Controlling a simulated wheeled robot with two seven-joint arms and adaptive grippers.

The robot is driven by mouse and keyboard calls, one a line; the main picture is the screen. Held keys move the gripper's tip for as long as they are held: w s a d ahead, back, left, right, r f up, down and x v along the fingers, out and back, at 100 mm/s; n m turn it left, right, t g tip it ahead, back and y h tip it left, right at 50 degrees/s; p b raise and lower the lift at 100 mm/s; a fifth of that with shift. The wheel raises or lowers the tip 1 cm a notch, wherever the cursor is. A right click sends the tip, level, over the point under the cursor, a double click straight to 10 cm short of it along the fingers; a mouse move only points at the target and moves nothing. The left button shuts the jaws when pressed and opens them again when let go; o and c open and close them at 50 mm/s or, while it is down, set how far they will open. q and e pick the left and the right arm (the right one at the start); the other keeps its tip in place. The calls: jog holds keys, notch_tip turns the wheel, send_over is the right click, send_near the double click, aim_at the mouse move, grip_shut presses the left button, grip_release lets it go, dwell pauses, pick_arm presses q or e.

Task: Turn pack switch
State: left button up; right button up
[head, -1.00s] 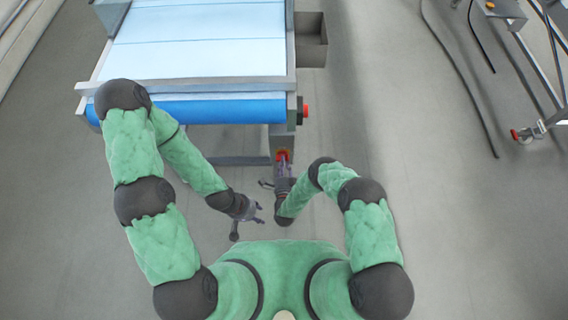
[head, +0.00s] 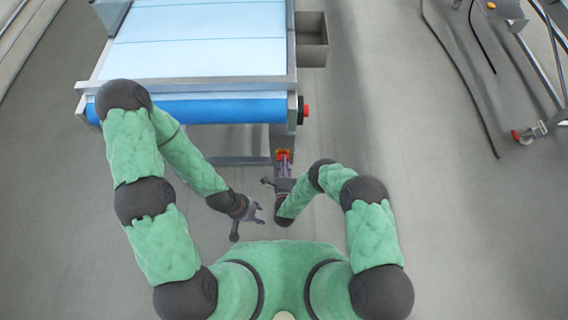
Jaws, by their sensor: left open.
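A small red and yellow switch (head: 284,154) sits at the lower right corner of the conveyor frame, below the belt end. My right gripper (head: 283,168) is right at it, pointing up the picture, with one finger splayed to the left. Its fingertips are too small to tell whether they touch or grip the switch. My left gripper (head: 256,213) is open and empty, lower and to the left of the switch, with its fingers spread.
The conveyor (head: 200,55) with a pale belt and blue end roller fills the upper left. A red button (head: 305,111) sticks out on its right side, below an open grey bin (head: 312,42). A metal cart (head: 535,75) stands far right. Floor between is clear.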

jog(key=shift+o, duration=1.3)
jog(key=shift+s, duration=0.1)
jog(key=s, duration=1.1)
jog(key=shift+s, duration=0.4)
